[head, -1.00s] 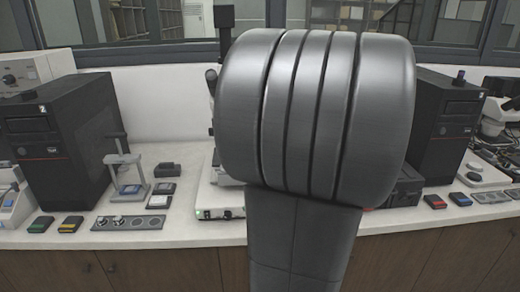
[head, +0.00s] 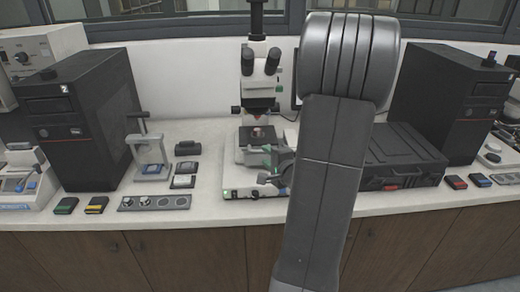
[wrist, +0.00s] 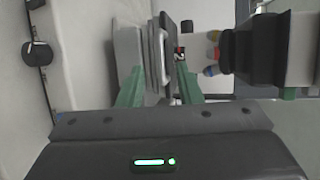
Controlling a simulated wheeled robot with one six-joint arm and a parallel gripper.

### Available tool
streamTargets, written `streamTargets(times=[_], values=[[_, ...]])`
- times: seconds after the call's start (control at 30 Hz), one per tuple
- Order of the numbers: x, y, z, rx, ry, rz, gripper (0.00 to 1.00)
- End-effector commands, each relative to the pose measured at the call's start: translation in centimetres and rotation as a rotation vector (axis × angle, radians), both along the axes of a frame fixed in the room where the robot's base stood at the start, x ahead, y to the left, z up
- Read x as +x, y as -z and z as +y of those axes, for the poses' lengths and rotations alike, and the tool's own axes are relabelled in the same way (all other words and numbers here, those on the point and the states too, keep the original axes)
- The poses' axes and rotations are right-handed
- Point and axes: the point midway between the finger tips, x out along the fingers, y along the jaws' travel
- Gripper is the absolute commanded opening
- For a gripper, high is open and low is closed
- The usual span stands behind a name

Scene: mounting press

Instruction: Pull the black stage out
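The black stage (head: 250,135) is a dark plate below the microscope's objectives in the head view, with a small reddish item on it. In the wrist view, turned sideways, the stage (wrist: 167,45) is a narrow dark plate edge beside paler grey plates. My gripper (head: 266,165) is low in front of the microscope. In the wrist view its two green fingers (wrist: 160,72) are apart, one on each side of the plate edges as seen from the camera. I cannot tell whether the fingertips reach the stage or touch it. My arm hides part of the microscope's right side.
The microscope (head: 259,85) stands on the white bench. A small grey press (head: 149,160) and several small boxes are to its left. A black case (head: 400,160) is to its right. Dark computer towers (head: 85,125) stand at both sides.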

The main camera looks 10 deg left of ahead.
Motion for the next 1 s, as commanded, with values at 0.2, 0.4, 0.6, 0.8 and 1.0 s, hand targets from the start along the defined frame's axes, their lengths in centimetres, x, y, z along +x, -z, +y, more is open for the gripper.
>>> streamTargets(times=[0.2,0.4,0.6,0.8,1.0], values=[[2.6,0.6,2.2,0.001,-0.003,0.002,0.32],[3.9,1.0,3.2,0.0,-0.001,0.001,0.32],[4.2,1.1,3.4,-0.001,-0.001,-0.001,0.32],[4.2,1.1,3.4,0.0,-0.001,0.0,0.24],[4.2,1.2,3.4,-0.001,0.0,0.002,0.0]])
